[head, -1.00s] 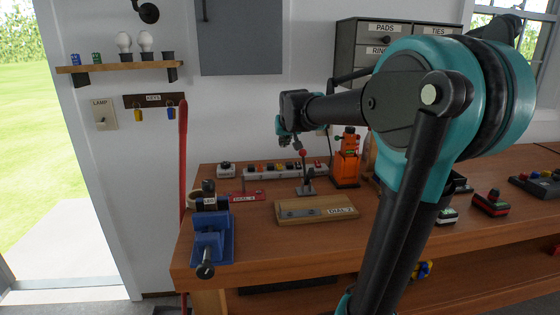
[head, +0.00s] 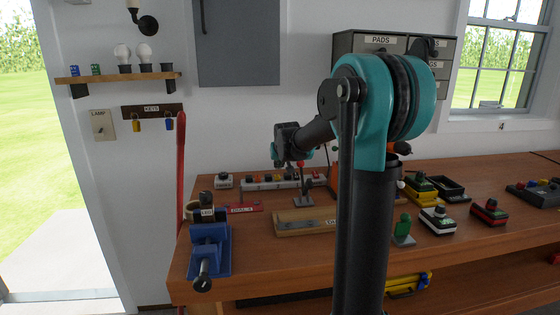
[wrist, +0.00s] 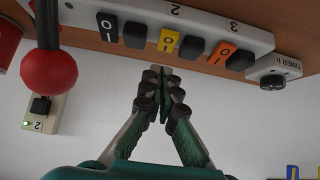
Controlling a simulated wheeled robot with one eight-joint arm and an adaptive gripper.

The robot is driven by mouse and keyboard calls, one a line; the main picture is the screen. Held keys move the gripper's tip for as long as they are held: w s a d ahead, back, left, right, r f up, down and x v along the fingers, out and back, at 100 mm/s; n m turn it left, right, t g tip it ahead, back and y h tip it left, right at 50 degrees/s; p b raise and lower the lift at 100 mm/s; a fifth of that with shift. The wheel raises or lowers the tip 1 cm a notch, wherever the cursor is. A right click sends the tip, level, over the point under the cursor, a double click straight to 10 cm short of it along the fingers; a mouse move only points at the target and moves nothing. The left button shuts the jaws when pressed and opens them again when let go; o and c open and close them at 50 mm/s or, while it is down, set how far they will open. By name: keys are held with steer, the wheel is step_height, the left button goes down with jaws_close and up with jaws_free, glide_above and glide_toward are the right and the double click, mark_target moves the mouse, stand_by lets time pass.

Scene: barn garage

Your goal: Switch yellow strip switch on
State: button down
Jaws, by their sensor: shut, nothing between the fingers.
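The white power strip (head: 312,181) lies along the back of the workbench near the wall. In the wrist view the strip (wrist: 205,22) runs upside down across the top. Its yellow switch (wrist: 168,40), marked O and I, sits between black pieces, with an orange switch (wrist: 219,52) to the right and a black one (wrist: 107,27) to the left. My gripper (wrist: 164,84) is shut and empty, with its tips just below the yellow switch in the picture; I cannot tell if they touch.
A red-knobbed lever (wrist: 48,72) stands close to my gripper on the left of the wrist view. A timer box (wrist: 273,75) is at the strip's end. The wall is close behind.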

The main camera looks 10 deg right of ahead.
mark_target(278, 176)
steer(key=shift+s+f, duration=0.15)
steer(key=shift+f, duration=1.6)
steer(key=shift+f+t, duration=0.25)
steer(key=shift+t, duration=0.05)
steer(key=shift+r, duration=0.15)
steer(key=shift+r, duration=0.65)
